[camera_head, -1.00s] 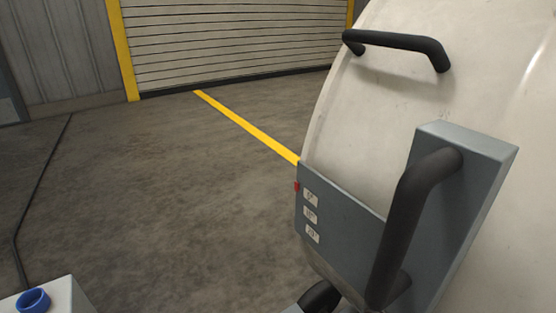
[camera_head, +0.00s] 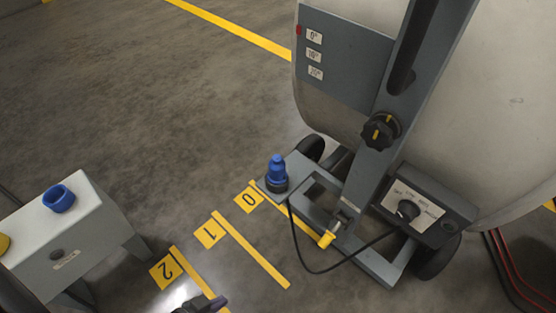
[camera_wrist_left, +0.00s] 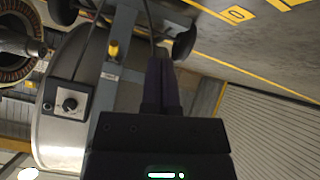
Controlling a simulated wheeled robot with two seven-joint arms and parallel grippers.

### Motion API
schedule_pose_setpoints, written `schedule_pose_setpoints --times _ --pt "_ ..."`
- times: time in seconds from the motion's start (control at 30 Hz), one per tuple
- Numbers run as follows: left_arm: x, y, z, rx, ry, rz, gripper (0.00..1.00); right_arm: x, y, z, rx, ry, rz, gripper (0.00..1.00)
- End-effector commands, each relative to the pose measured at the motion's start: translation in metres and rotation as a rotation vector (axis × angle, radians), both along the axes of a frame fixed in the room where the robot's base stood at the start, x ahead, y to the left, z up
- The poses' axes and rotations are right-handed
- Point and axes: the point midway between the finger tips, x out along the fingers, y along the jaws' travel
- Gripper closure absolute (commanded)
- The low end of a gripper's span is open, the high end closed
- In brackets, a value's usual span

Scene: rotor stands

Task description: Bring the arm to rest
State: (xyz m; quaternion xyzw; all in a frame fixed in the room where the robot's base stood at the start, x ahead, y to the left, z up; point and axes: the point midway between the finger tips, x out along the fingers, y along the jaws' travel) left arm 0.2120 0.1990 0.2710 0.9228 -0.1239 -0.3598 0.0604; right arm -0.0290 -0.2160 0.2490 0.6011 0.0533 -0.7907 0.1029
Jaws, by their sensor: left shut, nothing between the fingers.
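My left gripper (camera_head: 205,304) shows only in part at the bottom edge of the head view, over the floor near the line marked 2. In the left wrist view its two dark fingers (camera_wrist_left: 161,66) are together with nothing between them. It is apart from the grey wheeled stand (camera_head: 372,255), which carries a large pale rounded rotor housing (camera_head: 490,110). Most of my left arm is out of the head view. My right gripper is not in view.
The wheeled stand has a blue plug (camera_head: 277,172), a black knob (camera_head: 381,131) and a control box (camera_head: 424,203) with a dark cable. Yellow floor lines (camera_head: 250,250) lie between them. Open floor lies beyond.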

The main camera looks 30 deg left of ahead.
Motion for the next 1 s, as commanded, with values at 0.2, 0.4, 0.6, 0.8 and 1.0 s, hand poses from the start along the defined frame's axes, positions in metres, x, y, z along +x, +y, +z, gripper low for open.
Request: schedule_pose_setpoints --times 0.2,0.4,0.6,0.8,1.0 --pt "0.002 0.055 0.007 0.109 0.000 -0.038 1.00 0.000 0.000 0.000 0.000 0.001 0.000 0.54" --pt "-0.007 0.118 0.013 0.275 0.069 -0.078 1.00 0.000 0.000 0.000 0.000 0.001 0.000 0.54" --pt "-0.088 0.162 -0.006 0.564 0.459 -0.113 1.00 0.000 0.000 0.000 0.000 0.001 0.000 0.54" --pt "-0.196 0.220 0.026 0.865 0.986 -0.206 1.00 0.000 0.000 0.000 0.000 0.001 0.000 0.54" --pt "-0.232 0.101 -0.010 0.616 1.041 -0.160 1.00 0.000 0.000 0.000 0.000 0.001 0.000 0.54"
